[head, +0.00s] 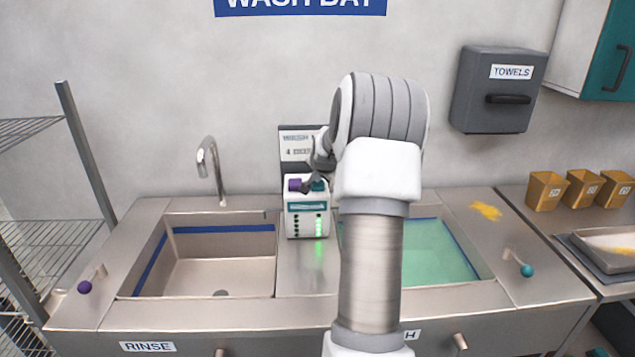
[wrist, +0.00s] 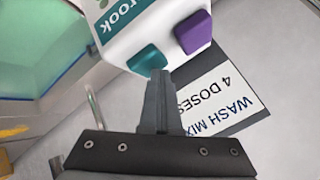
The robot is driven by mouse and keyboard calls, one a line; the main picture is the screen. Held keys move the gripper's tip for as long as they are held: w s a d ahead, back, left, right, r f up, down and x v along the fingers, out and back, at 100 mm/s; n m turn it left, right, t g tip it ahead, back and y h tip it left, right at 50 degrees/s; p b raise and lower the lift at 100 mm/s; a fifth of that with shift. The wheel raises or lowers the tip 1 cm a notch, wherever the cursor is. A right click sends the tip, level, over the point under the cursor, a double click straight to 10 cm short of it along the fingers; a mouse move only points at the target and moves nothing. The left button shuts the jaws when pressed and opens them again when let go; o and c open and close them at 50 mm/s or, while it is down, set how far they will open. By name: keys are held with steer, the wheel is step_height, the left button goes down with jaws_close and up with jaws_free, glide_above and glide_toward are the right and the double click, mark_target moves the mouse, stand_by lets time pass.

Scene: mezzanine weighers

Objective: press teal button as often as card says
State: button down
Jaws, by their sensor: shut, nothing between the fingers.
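A white dispenser (head: 307,230) stands between the two sinks, with a purple button (head: 295,185) and a teal button (head: 319,185) on top. In the wrist view the teal button (wrist: 147,58) is left of the purple button (wrist: 193,32). My gripper (wrist: 158,74) is shut and empty, its tips at the teal button's edge; I cannot tell whether they touch or push it. The card (wrist: 222,98) behind the dispenser reads "WASH MIX 4 DOSES". In the head view my arm partly hides the card (head: 296,148). A column of green lights glows on the dispenser's front.
An empty rinse sink (head: 222,262) with a tap (head: 210,165) lies left, and a wash sink (head: 440,252) with greenish liquid lies right. A towel box (head: 497,90) hangs on the wall. Yellow tubs (head: 583,188) stand far right. A wire rack (head: 82,150) stands left.

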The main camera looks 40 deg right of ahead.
mark_target(317, 185)
steer(key=shift+r+p, duration=0.45)
steer(key=shift+r, duration=0.45)
steer(key=shift+r, duration=0.15)
steer(key=shift+r+p, duration=1.35)
steer(key=shift+r, duration=1.05)
